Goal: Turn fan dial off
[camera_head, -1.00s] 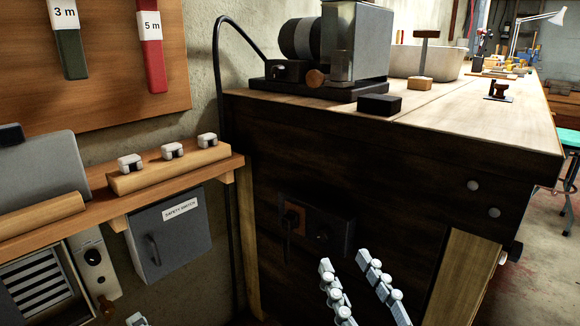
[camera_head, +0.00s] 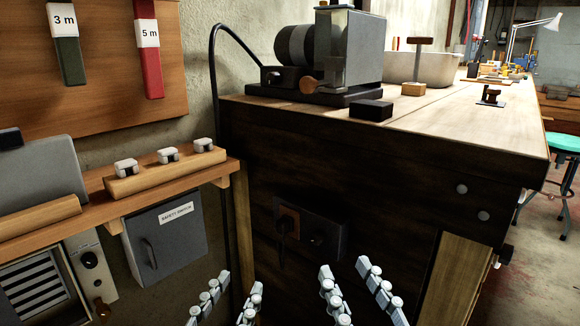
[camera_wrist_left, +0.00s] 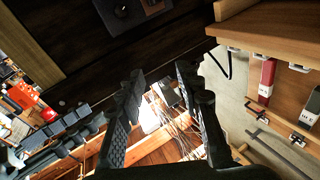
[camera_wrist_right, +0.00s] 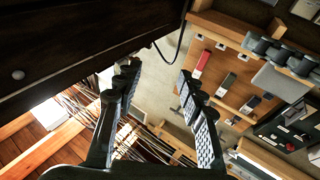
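A pale control panel (camera_head: 92,271) stands at the lower left of the head view, beside a louvred vent (camera_head: 31,284). It carries a round black dial (camera_head: 89,260), which may be the fan dial; its label is not readable here. A brown-orange knob (camera_head: 102,307) sits below it. My left gripper (camera_head: 240,281) is open and empty at the bottom centre, to the right of the panel and apart from it. My right gripper (camera_head: 344,267) is open and empty, further right in front of the dark bench side. The wrist views also show both grippers' fingers apart with nothing between them.
A grey safety switch box (camera_head: 166,240) hangs under the wooden shelf (camera_head: 82,221), between the panel and my left gripper. A dark control box (camera_head: 313,239) with a rotary handle is on the workbench side (camera_head: 380,180). A black cable (camera_head: 215,110) runs down the wall.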

